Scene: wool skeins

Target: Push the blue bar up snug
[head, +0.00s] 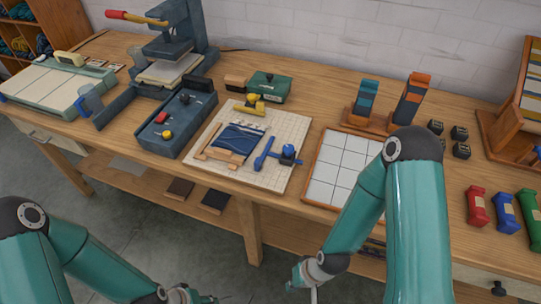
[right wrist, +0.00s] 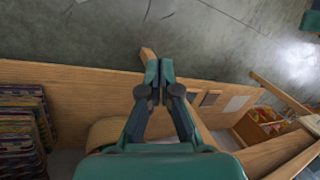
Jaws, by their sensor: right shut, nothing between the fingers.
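A blue bar (head: 264,153) lies slantwise at the right side of a pale gridded board (head: 290,128) on the workbench. A round blue knob (head: 288,151) is at its right. A dark blue flat piece (head: 240,137) lies to the left on the same board, with wooden strips (head: 222,154) along its left and lower sides. My right gripper (head: 313,292) is below the bench's front edge, well away from the bar. In the right wrist view my right gripper (right wrist: 159,78) is shut and empty. My left gripper (head: 196,297) is at the bottom edge, partly cut off.
A yellow-handled piece (head: 256,103) stands at the board's back. A green box (head: 269,87) stands behind. Upright holders and coloured spools stand further right.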

